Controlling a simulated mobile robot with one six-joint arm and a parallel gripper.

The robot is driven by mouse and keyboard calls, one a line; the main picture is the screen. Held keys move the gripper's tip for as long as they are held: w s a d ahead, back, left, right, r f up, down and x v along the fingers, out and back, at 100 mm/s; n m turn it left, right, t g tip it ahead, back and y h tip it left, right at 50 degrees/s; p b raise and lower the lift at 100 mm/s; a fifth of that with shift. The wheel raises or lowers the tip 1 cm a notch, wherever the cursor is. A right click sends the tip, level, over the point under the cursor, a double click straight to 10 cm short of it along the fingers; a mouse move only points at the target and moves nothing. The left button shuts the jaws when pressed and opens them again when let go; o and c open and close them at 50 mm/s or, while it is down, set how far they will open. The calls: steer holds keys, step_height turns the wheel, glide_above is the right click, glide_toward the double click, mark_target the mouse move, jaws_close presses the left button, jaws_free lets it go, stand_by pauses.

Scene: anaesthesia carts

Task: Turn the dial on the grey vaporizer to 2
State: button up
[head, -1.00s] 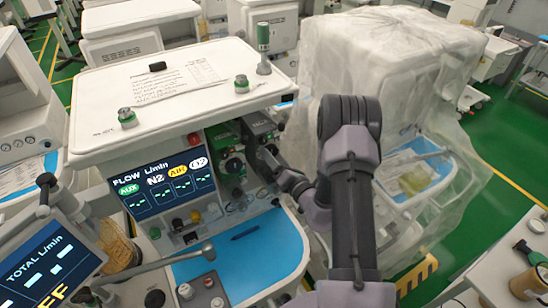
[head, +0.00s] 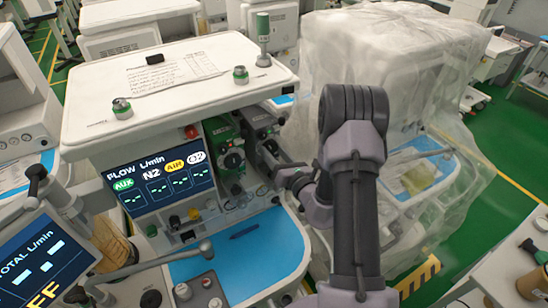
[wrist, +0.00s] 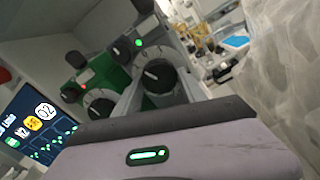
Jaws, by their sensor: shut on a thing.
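The grey vaporizer (head: 258,120) stands just right of the green vaporizer (head: 220,133) on the anaesthesia cart. In the wrist view its black dial (wrist: 157,77) has a white pointer mark and a lit green light above it; the scale numbers are too small to read. My gripper (head: 279,174) reaches in from the right, against the front of the grey vaporizer. It is shut on what appears to be this dial.
The green vaporizer's dial (wrist: 100,103) is close on the left. The flow screen (head: 163,182) is further left. A blue work surface (head: 245,262) with a pen lies below. A plastic-draped cart (head: 420,70) stands close on the right.

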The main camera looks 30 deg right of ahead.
steer(key=n+b, duration=0.4)
steer(key=n, duration=0.1)
steer(key=shift+f, duration=0.25)
steer(key=shift+r+n+h+b, duration=0.15)
steer(key=shift+n+h+b, duration=0.15)
steer(key=shift+n+b, duration=1.6)
steer(key=o, duration=1.4)
steer(key=shift+r, duration=0.1)
steer(key=shift+c, duration=0.2)
steer(key=shift+d, duration=0.1)
